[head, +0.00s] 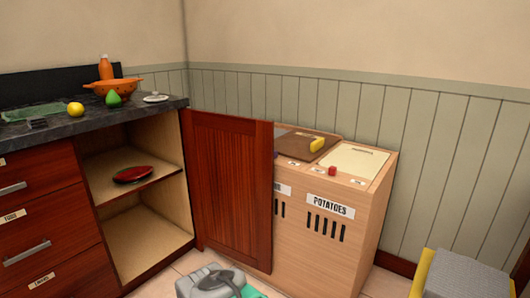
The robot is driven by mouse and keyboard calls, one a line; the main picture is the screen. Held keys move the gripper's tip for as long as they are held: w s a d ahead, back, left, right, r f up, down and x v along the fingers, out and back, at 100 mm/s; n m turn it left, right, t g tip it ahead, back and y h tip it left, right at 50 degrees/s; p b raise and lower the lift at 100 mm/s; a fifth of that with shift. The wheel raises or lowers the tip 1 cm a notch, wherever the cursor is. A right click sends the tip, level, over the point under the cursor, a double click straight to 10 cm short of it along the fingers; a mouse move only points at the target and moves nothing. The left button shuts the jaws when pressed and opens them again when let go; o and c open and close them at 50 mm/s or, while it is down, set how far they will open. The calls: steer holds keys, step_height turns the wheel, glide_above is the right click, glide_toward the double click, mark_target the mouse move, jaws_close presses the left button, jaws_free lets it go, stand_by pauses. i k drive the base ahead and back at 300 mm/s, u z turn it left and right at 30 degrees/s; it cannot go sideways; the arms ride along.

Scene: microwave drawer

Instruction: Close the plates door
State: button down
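The reddish-brown wooden cabinet door (232,185) stands wide open. It is hinged at the right side of the open cabinet (140,255) and swung out to the right, in front of part of the wooden bin unit. Its label, if any, does not show. Inside the cabinet a dark red plate (132,174) lies on the middle shelf; the space below the shelf looks empty. I cannot make out my gripper in the head view. A grey and teal part at the bottom middle, near the door's lower edge, may be my own arm, but no fingers show there.
A light wooden bin unit (335,240) labelled POTATOES stands right of the door. Closed drawers (40,215) are left of the cabinet. The dark counter (60,128) holds an orange colander (112,86), a bottle and fruit. A yellow and grey object (465,275) is at bottom right.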

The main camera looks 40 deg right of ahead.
mark_target(230, 158)
steer(key=u, duration=0.15)
steer(key=k, duration=0.45)
steer(key=z, duration=0.85)
steer(key=i, duration=0.9)
